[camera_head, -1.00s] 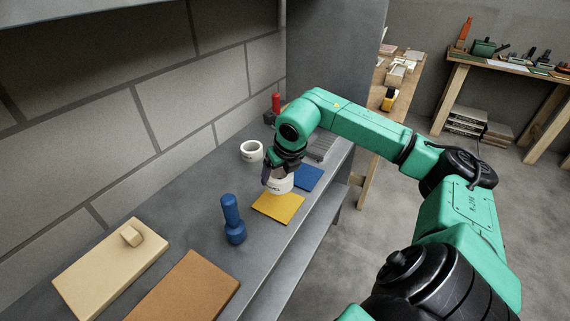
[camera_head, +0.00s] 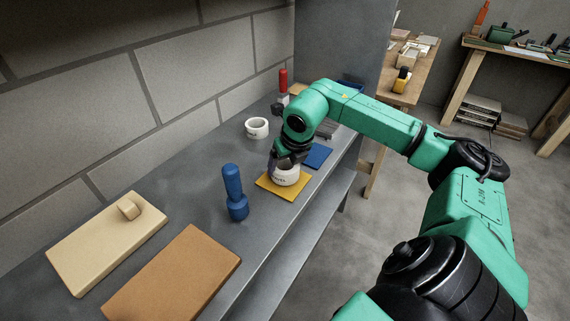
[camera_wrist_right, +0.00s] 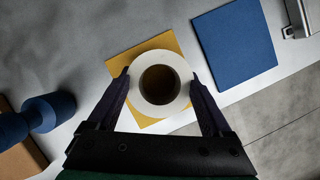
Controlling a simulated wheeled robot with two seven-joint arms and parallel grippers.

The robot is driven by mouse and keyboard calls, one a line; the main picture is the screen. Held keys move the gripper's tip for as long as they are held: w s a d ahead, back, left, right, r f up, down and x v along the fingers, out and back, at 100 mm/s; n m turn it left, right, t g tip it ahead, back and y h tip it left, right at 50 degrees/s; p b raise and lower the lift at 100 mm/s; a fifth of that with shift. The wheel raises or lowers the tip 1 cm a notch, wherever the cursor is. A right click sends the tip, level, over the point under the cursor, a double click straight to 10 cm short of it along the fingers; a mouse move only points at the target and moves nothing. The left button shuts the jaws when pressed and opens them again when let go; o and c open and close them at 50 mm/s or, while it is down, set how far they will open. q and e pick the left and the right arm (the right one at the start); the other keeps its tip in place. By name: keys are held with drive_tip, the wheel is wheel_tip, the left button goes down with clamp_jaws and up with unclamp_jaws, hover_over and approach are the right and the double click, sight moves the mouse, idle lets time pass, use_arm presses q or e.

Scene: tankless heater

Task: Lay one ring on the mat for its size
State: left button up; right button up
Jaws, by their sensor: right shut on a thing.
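A white ring (camera_head: 286,175) is at the yellow mat (camera_head: 266,184), standing over its middle in the head view. My right gripper (camera_head: 283,163) is shut on this ring, gripping it from both sides. In the right wrist view the ring (camera_wrist_right: 160,84) sits between the two fingers, with the yellow mat (camera_wrist_right: 150,50) showing around it. I cannot tell whether the ring touches the mat. The blue mat (camera_head: 318,156) lies bare beside the yellow one. A second white ring (camera_head: 257,127) stands on the counter farther back. My left gripper is not in view.
A blue dumbbell-shaped object (camera_head: 235,192) stands left of the yellow mat. A tan board with a knob (camera_head: 107,243) and a brown board (camera_head: 173,275) lie nearer. A red-topped object (camera_head: 283,82) stands at the back. The counter (camera_head: 205,165) is bare between them.

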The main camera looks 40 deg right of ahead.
drive_tip(key=shift+f+b, duration=0.5)
drive_tip(key=shift+f, duration=0.05)
drive_tip(key=o, duration=1.2)
drive_tip(key=shift+c, duration=0.2)
drive_tip(key=shift+r, duration=0.1)
drive_tip(key=v, duration=1.4)
drive_tip(key=shift+r+p, duration=0.25)
drive_tip(key=shift+p, duration=0.1)
drive_tip(key=shift+s, duration=0.15)
